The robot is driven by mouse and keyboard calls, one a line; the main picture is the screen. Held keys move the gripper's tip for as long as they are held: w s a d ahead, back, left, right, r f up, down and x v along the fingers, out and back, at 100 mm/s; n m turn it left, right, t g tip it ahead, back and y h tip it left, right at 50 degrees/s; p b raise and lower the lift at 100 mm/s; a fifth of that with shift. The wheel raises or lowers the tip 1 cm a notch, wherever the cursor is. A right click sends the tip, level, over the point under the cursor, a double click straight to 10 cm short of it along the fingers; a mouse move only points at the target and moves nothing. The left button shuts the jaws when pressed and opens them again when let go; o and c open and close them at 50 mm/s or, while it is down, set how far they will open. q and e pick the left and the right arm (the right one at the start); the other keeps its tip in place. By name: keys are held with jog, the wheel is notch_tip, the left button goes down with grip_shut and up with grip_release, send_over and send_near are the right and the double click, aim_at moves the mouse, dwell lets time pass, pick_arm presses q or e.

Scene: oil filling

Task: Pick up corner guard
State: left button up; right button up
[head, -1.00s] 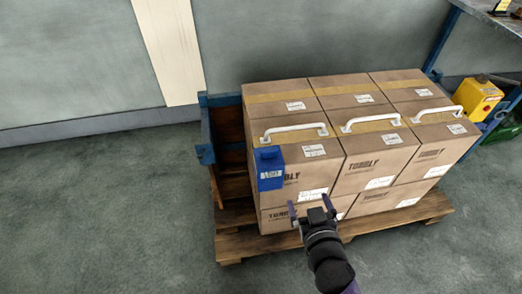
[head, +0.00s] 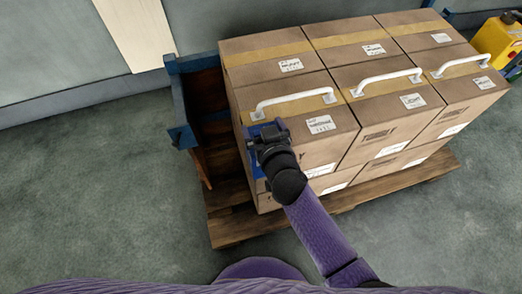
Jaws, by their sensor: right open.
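The blue corner guard (head: 257,168) sits at the near left corner of the front-left cardboard box (head: 330,148). My right gripper (head: 267,133) is in front of the guard and hides much of it. The gripper is open; its fingertips are mostly hidden behind its own dark body, and I cannot tell whether they touch the guard. My left gripper is not in view.
Several boxes with white handles (head: 295,102) stand stacked on a wooden pallet (head: 235,226). A blue-framed wooden rack (head: 181,110) stands close on the left. A yellow case (head: 494,40) is at the upper right. The grey floor at left is clear.

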jog(key=shift+w+a, duration=0.1)
jog(key=shift+w, duration=0.15)
grip_shut()
dwell(0.3)
